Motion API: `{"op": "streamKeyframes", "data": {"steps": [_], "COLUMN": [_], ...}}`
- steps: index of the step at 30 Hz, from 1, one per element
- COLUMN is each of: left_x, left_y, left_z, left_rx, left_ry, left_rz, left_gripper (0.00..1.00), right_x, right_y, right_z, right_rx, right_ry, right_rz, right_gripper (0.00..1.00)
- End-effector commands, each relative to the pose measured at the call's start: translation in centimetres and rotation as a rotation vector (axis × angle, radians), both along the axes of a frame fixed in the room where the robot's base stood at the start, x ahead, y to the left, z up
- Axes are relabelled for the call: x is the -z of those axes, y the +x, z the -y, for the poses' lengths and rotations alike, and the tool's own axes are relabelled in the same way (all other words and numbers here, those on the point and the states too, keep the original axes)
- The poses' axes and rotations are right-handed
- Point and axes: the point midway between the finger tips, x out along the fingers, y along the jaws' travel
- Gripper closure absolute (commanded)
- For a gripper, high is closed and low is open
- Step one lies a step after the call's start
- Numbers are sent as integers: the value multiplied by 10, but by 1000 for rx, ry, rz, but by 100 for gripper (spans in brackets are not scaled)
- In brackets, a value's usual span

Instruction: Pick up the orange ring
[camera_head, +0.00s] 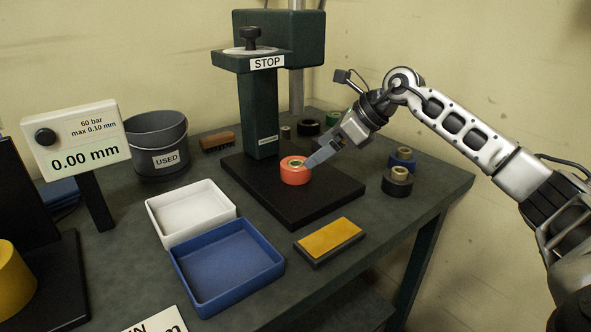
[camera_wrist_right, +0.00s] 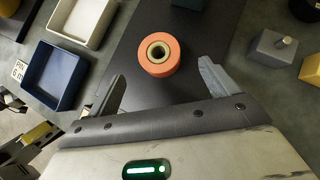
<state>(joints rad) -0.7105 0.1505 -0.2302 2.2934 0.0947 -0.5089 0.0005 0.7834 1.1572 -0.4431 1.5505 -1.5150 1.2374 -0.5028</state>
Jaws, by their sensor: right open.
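The orange ring (camera_head: 294,173) lies on the black base plate (camera_head: 335,202) of the press, in front of its dark green column. A brass-coloured core shows in its middle. In the right wrist view the orange ring (camera_wrist_right: 159,54) lies beyond the fingertips, roughly midway between them. My right gripper (camera_head: 309,163) reaches in from the right, its fingertip close to the ring's right side in the head view; I cannot tell there whether it touches. In the wrist view my right gripper (camera_wrist_right: 160,82) is open with nothing between its fingers.
The press (camera_head: 259,110) with its STOP label stands behind the ring. A white tray (camera_head: 189,236), a blue tray (camera_head: 190,288) and a yellow-topped block (camera_head: 329,240) lie in front. A USED bucket (camera_head: 157,150) stands left. Dark and blue rings (camera_head: 397,187) stand right.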

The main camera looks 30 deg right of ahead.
Motion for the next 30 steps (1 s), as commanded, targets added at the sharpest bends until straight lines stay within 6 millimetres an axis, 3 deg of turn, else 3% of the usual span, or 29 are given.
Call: {"op": "streamKeyframes", "data": {"steps": [15, 25, 30], "left_x": [0, 1, 1], "left_y": [0, 0, 0], "left_z": [0, 0, 0], "left_rx": [0, 1, 1], "left_ry": [0, -1, -1], "left_rz": [0, -1, -1], "left_gripper": [47, 47, 47], "right_x": [40, 45, 45], "right_y": [32, 36, 36], "right_z": [-28, -30, -30], "right_rx": [-1, 0, 0], "right_ry": [3, -1, -1], "right_rz": [0, 1, 1], "right_gripper": [14, 14, 61]}}
